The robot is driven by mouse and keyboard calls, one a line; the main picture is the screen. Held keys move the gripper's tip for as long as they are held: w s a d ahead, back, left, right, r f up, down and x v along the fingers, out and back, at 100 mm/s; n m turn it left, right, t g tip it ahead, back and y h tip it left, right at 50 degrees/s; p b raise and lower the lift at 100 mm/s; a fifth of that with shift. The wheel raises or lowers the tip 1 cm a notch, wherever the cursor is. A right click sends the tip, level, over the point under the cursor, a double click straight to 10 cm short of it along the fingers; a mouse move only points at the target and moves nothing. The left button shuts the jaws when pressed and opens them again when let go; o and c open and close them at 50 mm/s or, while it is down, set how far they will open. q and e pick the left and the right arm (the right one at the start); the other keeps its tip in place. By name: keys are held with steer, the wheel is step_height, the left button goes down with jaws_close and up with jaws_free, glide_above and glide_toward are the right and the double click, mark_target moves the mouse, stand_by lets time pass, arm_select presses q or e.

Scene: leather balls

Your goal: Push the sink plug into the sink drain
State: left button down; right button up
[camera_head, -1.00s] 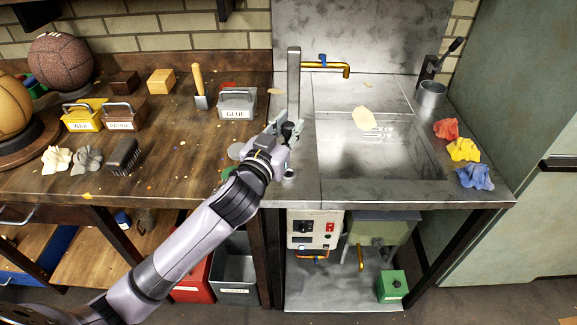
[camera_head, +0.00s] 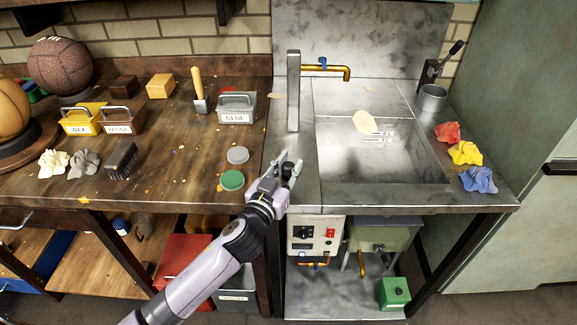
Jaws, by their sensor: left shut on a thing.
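My left gripper (camera_head: 290,168) is shut on a small dark thing (camera_head: 287,171), which looks like the sink plug. The fingers hide most of it. The gripper is over the metal strip left of the sink basin, near the front edge. The steel sink (camera_head: 365,160) is to the right of the gripper, with bright slots (camera_head: 379,137) in its back part. I cannot tell whether these slots are the drain. A pale yellow scrap (camera_head: 366,122) lies at the back of the sink. My right gripper is not in view.
Green (camera_head: 232,180) and grey (camera_head: 237,155) discs lie on the wooden bench left of the gripper. Crumpled cloths (camera_head: 465,153) and a metal cup (camera_head: 432,97) are right of the sink.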

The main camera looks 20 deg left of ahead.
arm_select(q)
steer(key=shift+f, duration=0.3)
steer(key=c, duration=1.4)
jaws_free()
steer(key=shift+r, duration=0.1)
steer(key=shift+o, duration=0.2)
steer(key=shift+r, duration=0.1)
steer(key=s+a+b, duration=0.2)
steer(key=s, duration=1.5)
steer(key=shift+s, duration=0.15)
steer(key=shift+a, duration=0.1)
